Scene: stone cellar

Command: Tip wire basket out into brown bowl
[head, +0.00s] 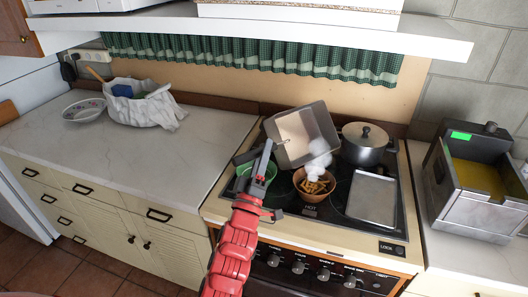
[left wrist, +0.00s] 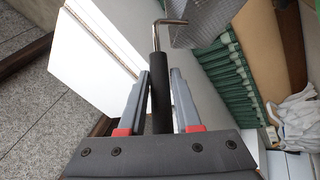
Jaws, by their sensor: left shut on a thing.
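The grey wire basket (head: 301,134) is held up above the stove, strongly tilted. Its mesh body also shows in the left wrist view (left wrist: 205,22). My left gripper (head: 261,166) is shut on the basket's black handle (left wrist: 159,92), which lies between its two fingers. The brown bowl (head: 308,197) stands on the stove, below the basket and apart from it. Golden fries (head: 316,185) lie in the bowl, with white steam above them. I see no fries in the basket, but part of its inside is hidden. My right gripper is not in view.
A green bowl (head: 271,171) is partly hidden behind my left gripper. A lidded pot (head: 364,152) and a metal tray (head: 372,198) stand on the stove. A fryer (head: 470,205) with yellow oil stands at right. The left worktop (head: 190,150) has free room.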

